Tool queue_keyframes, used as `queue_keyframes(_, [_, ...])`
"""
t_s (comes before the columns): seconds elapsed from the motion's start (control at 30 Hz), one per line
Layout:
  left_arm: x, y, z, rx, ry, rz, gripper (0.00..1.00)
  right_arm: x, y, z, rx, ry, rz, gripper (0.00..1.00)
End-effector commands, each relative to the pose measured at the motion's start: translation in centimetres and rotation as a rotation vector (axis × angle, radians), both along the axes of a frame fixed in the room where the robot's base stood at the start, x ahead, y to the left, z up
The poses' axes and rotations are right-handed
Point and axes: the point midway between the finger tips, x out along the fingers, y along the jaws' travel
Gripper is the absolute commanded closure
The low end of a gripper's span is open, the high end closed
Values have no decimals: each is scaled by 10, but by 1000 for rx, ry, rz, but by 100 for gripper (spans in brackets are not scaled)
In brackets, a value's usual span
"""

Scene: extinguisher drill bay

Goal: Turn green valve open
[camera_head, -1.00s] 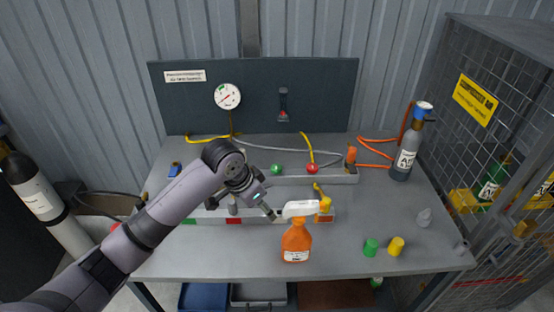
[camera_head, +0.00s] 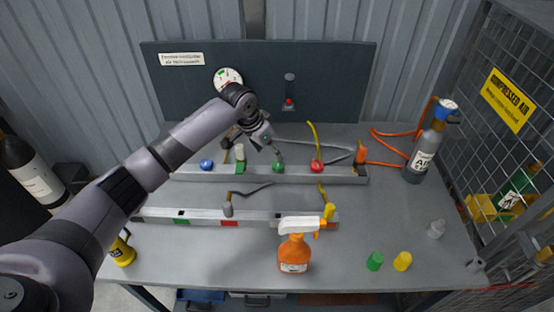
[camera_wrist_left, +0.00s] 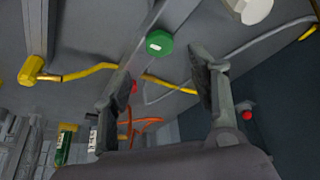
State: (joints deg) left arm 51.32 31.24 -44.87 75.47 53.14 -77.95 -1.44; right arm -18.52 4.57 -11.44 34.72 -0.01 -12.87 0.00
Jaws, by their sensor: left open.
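The green valve (camera_head: 279,167) is a small round knob on the rear metal rail (camera_head: 340,175), left of a red knob. My left gripper (camera_head: 276,153) is open and empty, just above and behind the green valve in the head view. In the left wrist view the green valve (camera_wrist_left: 159,42) shows its round face with a pale mark, beyond the gap between the open fingertips (camera_wrist_left: 157,66). Neither finger visibly touches it. My right gripper is out of view.
A red knob (camera_head: 317,166) and a blue knob (camera_head: 206,165) sit on the same rail. An orange spray bottle (camera_head: 294,252) stands at the front of the bench. A grey cylinder (camera_head: 424,152) stands at right, beside a wire cage. A yellow hose (camera_head: 314,140) rises behind the red knob.

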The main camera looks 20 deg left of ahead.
Motion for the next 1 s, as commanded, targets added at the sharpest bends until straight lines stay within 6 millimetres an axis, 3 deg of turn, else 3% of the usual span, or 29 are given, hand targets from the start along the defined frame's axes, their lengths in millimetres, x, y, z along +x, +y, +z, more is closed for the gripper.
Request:
queue_keyframes(0.13, [11,-6,-30,1,3,2,46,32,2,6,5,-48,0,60])
queue_keyframes(0.27, [18,-11,-52,1,2,1,46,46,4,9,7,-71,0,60])
queue_keyframes(0.5, [27,-15,-74,1,0,0,46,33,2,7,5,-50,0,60])
queue_keyframes(0.7, [28,-15,-77,1,-1,-1,46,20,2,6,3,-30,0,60])
queue_keyframes(0.87, [28,-15,-77,1,-2,-1,46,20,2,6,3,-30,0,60])
queue_keyframes(1.0, [28,-15,-77,1,-2,-1,55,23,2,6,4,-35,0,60])
